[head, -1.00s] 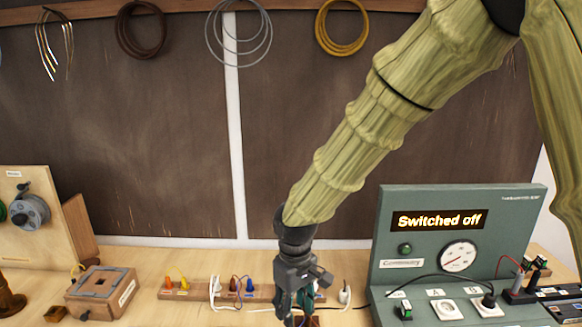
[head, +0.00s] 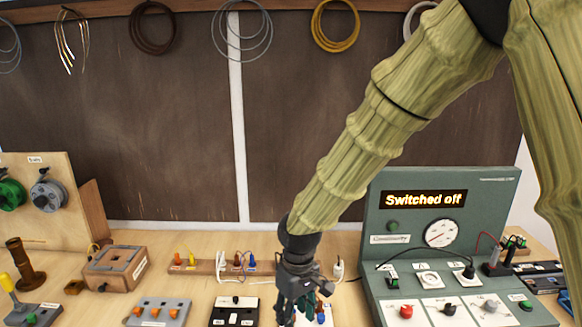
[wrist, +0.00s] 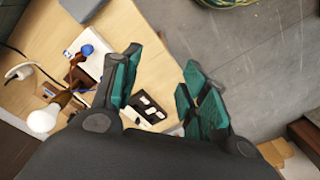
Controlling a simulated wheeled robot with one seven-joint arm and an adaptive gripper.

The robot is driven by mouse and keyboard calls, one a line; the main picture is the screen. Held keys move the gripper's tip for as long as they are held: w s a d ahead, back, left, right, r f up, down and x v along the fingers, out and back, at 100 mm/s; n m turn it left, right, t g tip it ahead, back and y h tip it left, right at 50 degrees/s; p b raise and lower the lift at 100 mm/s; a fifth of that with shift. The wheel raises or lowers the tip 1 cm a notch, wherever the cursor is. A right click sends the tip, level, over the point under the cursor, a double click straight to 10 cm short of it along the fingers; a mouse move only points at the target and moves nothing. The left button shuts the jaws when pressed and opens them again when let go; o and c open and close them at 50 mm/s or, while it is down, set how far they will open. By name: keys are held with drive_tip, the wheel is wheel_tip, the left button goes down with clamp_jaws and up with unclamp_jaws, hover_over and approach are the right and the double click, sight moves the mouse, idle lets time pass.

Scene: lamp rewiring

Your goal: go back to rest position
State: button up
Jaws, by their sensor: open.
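My gripper (head: 298,305) hangs in the lower middle of the head view, over the front part of the bench. In the wrist view my gripper (wrist: 158,92) shows its two green-padded fingers spread apart, with nothing between them. It is open and empty. Below the fingers lie the bench edge and the grey floor.
The green test panel (head: 372,230) reading "Switched off" stands to the right. A wooden box (head: 113,268), a grey block with orange knobs (head: 158,311) and a black switch block (head: 234,312) stand left. A white bulb (wrist: 42,120) shows in the wrist view.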

drive_tip(key=s+d+f+m+y+b, duration=0.15)
drive_tip(key=s+d+f, duration=0.3)
drive_tip(key=f, duration=0.95)
drive_tip(key=s+d+f+m+b, duration=0.3)
drive_tip(key=s+f, duration=0.3)
drive_tip(key=f, duration=0.8)
drive_tip(key=s+d+f+m+h+b, duration=0.1)
drive_tip(key=s+d+f+b, duration=0.1)
drive_tip(key=s+d+f, duration=0.5)
drive_tip(key=s+d+f+m+h+b, duration=0.1)
drive_tip(key=s+d+f+m+b, duration=0.1)
drive_tip(key=s+d+f, duration=0.5)
drive_tip(key=s+f+b, duration=0.1)
drive_tip(key=s+f, duration=0.2)
drive_tip(key=s, duration=0.2)
drive_tip(key=shift+f, duration=0.25)
